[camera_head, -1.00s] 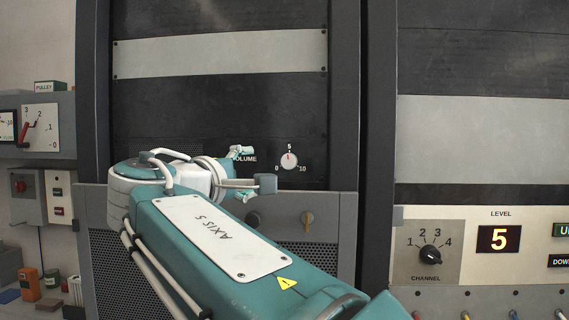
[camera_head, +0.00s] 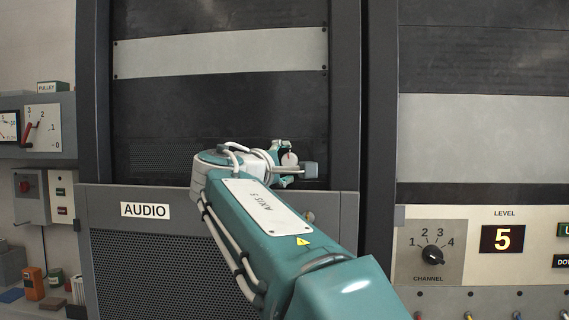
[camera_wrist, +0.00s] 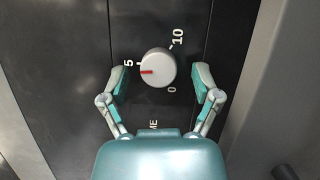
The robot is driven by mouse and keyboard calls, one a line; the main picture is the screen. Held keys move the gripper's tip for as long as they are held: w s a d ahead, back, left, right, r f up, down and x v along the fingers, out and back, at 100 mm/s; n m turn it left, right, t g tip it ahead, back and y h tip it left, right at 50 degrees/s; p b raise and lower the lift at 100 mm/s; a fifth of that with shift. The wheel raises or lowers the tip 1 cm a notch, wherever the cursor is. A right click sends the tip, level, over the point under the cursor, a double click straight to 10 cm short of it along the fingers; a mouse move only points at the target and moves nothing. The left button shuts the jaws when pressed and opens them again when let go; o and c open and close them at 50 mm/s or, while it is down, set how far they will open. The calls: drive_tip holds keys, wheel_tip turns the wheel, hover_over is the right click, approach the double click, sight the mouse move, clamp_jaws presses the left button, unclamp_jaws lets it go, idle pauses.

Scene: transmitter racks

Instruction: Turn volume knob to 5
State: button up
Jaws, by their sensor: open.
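The volume knob (camera_wrist: 158,68) is a light round dial with a red pointer on a dark panel. In the wrist view its pointer aims left, just to the 0 side of the 5 mark. The 0 and 10 marks show right of the knob. My gripper (camera_wrist: 161,77) is open, with one finger on each side of the knob and a visible gap to both. In the head view my gripper (camera_head: 294,159) is in front of the knob (camera_head: 290,158), which is partly hidden; its scale is covered.
The grey AUDIO panel (camera_head: 145,211) is below the knob panel. A rack post (camera_head: 344,100) stands close to its right. Farther right are the CHANNEL knob (camera_head: 432,255) and a LEVEL display (camera_head: 502,239) reading 5. A red-handled lever box (camera_head: 42,131) is at left.

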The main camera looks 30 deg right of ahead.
drive_tip(key=shift+d, duration=0.1)
drive_tip(key=c, duration=0.3)
clamp_jaws()
drive_tip(key=shift+m, duration=0.5)
drive_tip(key=shift+f, duration=0.1)
drive_tip(key=shift+o, duration=1.5)
unclamp_jaws()
drive_tip(key=shift+a, duration=0.2)
